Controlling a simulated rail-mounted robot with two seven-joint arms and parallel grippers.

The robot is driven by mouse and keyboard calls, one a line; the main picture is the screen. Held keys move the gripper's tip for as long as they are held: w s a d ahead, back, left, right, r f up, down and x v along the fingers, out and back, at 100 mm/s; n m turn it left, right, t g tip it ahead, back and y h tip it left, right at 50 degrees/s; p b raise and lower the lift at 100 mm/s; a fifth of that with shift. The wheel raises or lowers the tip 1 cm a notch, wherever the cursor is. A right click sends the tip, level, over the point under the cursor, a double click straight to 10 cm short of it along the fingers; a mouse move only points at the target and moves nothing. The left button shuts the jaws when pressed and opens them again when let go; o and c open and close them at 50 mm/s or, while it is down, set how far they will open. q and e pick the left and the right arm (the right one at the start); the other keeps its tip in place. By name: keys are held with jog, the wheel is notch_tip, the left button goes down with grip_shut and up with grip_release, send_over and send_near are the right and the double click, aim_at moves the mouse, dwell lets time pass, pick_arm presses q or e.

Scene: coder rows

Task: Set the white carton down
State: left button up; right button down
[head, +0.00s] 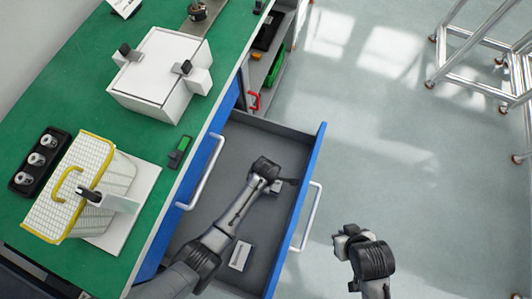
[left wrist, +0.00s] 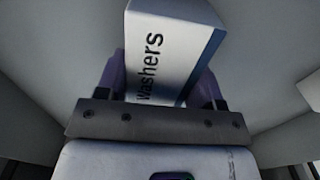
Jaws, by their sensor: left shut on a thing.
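The white carton (left wrist: 165,50), printed "Washers" with a blue band along one side, sits between the two fingers of my left gripper (left wrist: 163,85) in the left wrist view. The left gripper is shut on it. In the head view my left gripper (head: 276,186) is inside the open drawer, near its front panel; the carton is mostly hidden there by the gripper. I cannot tell whether the carton touches the drawer floor. My right gripper (head: 343,240) is outside the drawer, above the floor to its right; its finger opening cannot be made out.
The grey drawer (head: 212,234) has a blue front with a white handle (head: 307,216). A small pale box (head: 240,255) lies in its near part. The green bench (head: 50,100) holds a white box (head: 160,72), a yellow-rimmed basket (head: 92,180) and a black tray (head: 38,160).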

pick_arm(q)
jog(key=shift+w+d, duration=0.1)
jog(key=o, duration=1)
jog(key=shift+f, duration=0.1)
jog(key=shift+r+p, duration=2.8)
jog(key=shift+r, duration=3.4)
